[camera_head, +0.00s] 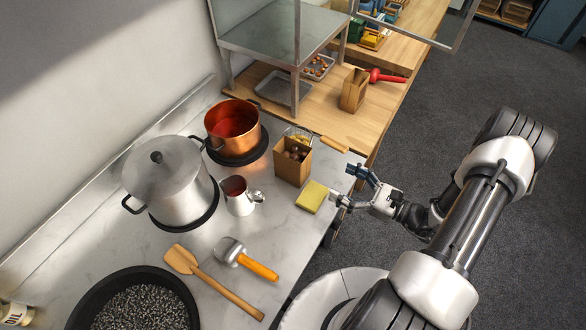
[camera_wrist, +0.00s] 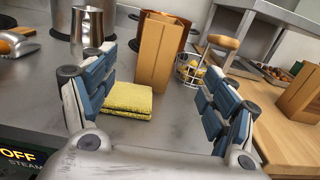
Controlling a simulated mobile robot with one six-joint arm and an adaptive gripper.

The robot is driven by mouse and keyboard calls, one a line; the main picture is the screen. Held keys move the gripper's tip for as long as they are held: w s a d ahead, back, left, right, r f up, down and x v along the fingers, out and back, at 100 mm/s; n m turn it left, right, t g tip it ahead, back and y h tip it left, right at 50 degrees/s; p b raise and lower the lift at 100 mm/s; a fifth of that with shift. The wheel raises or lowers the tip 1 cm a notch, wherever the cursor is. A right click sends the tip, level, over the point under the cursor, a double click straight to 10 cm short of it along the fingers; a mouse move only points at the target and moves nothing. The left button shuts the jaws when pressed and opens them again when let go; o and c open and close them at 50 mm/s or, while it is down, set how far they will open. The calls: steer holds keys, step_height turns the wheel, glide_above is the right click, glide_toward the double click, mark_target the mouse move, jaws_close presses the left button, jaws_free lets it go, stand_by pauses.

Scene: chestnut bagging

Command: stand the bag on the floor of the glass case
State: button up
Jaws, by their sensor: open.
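A brown paper bag (camera_head: 293,161) stands upright on the steel counter, filled with chestnuts at its open top. It stands ahead of my gripper in the wrist view (camera_wrist: 158,55). A second brown bag (camera_head: 354,90) stands on the wooden counter and shows at the right edge of the wrist view (camera_wrist: 302,92). The glass case (camera_head: 262,40) has a metal frame and shelf at the back; a framed glass door (camera_head: 440,45) stands out to its right. My gripper (camera_head: 352,186) is open and empty beside the counter's right edge, apart from both bags; its fingers spread in the wrist view (camera_wrist: 157,88).
A wire basket with a wooden handle (camera_head: 333,143) sits behind that bag. A copper pot (camera_head: 232,128), steel cup (camera_head: 240,197) and lidded pot (camera_head: 168,180) stand left. A red-handled tool (camera_head: 386,77) lies beside the second bag.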

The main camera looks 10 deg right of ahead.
mark_target(306, 164)
steer(key=b+x, duration=0.1)
steer(key=x, duration=0.8)
steer(key=shift+w+a, duration=0.2)
steer(key=shift+a, duration=0.15)
steer(key=x, duration=0.3)
steer(key=b+x, duration=0.1)
steer(key=x, duration=0.1)
steer(key=shift+w+a+r, duration=0.2)
steer(key=shift+w+r, duration=0.1)
steer(key=shift+c, duration=0.4)
steer(key=c, duration=1.7)
jaws_close()
steer(key=shift+r, duration=0.15)
